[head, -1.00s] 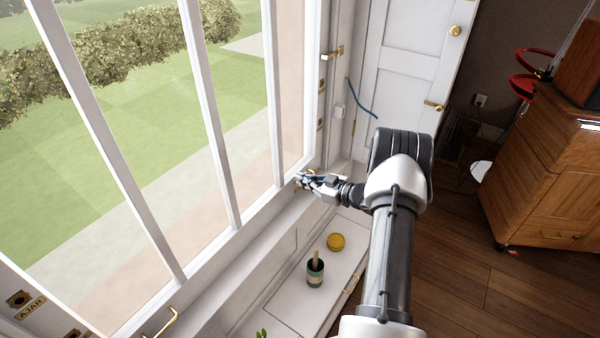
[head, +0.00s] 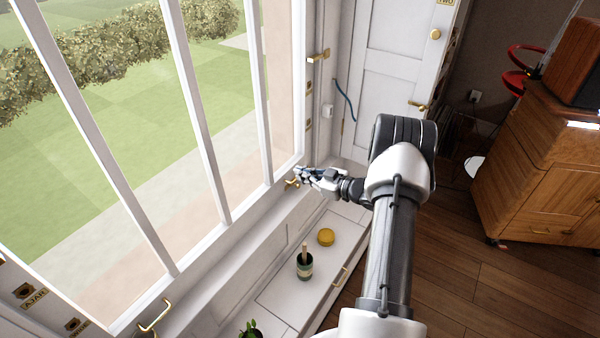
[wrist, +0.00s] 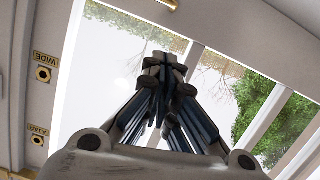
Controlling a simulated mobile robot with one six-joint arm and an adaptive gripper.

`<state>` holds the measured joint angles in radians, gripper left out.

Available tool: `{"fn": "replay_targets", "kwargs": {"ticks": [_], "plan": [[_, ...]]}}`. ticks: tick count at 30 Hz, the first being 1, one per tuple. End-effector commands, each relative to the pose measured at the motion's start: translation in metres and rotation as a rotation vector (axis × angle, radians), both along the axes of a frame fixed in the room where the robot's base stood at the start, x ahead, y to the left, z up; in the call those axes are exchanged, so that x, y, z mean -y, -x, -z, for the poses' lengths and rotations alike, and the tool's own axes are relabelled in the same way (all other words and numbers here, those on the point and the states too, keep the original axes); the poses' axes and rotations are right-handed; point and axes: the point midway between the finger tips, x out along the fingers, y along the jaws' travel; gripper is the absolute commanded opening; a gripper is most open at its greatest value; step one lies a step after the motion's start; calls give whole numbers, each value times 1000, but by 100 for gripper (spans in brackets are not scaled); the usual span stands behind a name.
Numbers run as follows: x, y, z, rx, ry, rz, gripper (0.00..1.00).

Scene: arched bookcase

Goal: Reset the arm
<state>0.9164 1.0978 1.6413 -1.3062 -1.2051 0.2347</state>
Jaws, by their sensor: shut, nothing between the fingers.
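My arm reaches forward in the head view, toward the lower right corner of the white-framed window. My gripper (head: 304,175) is at its end, close to a brass fitting (head: 291,184) on the sill side of the frame; I cannot tell whether they touch. In the wrist view my gripper (wrist: 163,70) has its fingers together, with nothing between them, and the window panes show behind. The window (head: 225,215) stands to the left of my arm.
Below the sill, a ledge (head: 277,288) holds a yellow round tin (head: 326,237), a dark pot (head: 304,266) and a plant (head: 251,330). A white door (head: 385,90) is behind my arm. A wooden cabinet (head: 545,170) stands right. Floor between is clear.

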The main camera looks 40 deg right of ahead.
Motion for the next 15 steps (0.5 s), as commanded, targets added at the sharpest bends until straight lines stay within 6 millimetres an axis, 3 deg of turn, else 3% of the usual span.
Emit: {"fn": "replay_targets", "kwargs": {"ticks": [6, 15], "plan": [[11, 39, -13, 2, 1, -2, 0], [15, 58, -16, 4, 2, -5, 0]]}}
